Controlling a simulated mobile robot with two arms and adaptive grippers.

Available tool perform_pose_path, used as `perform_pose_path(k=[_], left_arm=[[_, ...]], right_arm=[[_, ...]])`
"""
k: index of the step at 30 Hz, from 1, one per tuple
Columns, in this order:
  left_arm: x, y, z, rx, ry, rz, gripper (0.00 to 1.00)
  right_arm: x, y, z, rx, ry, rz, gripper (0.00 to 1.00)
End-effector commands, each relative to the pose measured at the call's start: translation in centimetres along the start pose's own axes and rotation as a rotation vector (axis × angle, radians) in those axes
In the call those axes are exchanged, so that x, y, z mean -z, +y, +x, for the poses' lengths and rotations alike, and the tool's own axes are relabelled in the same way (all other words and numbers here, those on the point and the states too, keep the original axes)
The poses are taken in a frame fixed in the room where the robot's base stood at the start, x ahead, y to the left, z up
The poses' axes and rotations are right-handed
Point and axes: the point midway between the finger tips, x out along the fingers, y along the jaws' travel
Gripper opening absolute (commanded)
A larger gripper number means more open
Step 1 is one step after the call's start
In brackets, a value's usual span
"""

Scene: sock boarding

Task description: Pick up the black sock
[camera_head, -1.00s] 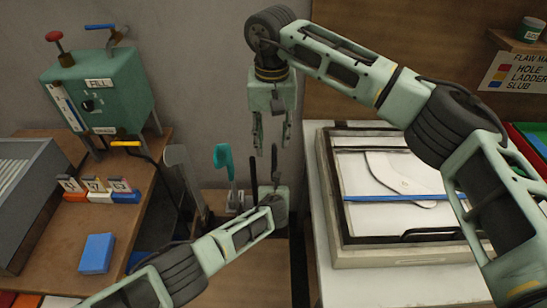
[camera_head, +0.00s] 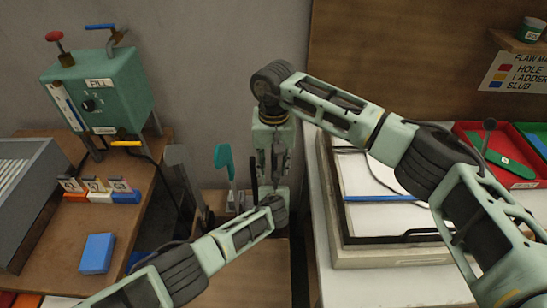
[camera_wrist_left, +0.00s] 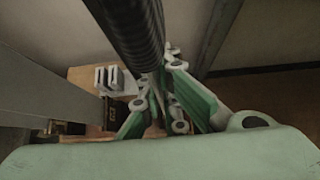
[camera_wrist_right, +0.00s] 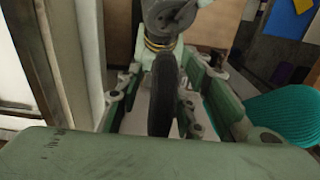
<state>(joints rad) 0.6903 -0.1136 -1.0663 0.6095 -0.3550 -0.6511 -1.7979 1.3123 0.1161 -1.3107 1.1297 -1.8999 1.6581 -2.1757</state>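A narrow black upright shape, apparently the black sock (camera_head: 254,180), stands edge-on beside a teal sock (camera_head: 224,160) at the centre of the head view. In the right wrist view the black sock (camera_wrist_right: 160,105) lies between the fingers of my right gripper (camera_wrist_right: 152,115), which are apart on either side of it. My right gripper (camera_head: 274,165) points down in the head view. My left gripper (camera_wrist_left: 160,105) is low, beneath the right one, mostly hidden in the head view. A black ribbed shape crosses its fingers in the left wrist view, and their grip is unclear.
A green fill machine (camera_head: 100,95) and a blue block (camera_head: 97,253) are on the left table. A white table (camera_head: 385,290) with a framed board stands at right, with red and green trays (camera_head: 500,155) behind. The teal sock is close to my right fingers (camera_wrist_right: 285,115).

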Motion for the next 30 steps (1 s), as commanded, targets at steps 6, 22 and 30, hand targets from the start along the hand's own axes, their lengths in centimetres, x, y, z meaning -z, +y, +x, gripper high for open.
perform_pose_path(k=[6,22,30], left_arm=[[0.0,0.0,0.0,0.0,0.0,0.0,0.0],[0.0,0.0,0.0,0.0,0.0,0.0,0.0],[0.0,0.0,0.0,0.0,0.0,0.0,0.0]], right_arm=[[0.0,0.0,0.0,0.0,0.0,0.0,0.18],[0.1,0.0,-0.5,0.0,0.002,0.001,0.0],[0.1,0.0,-5.2,0.0,0.005,0.001,0.0]])
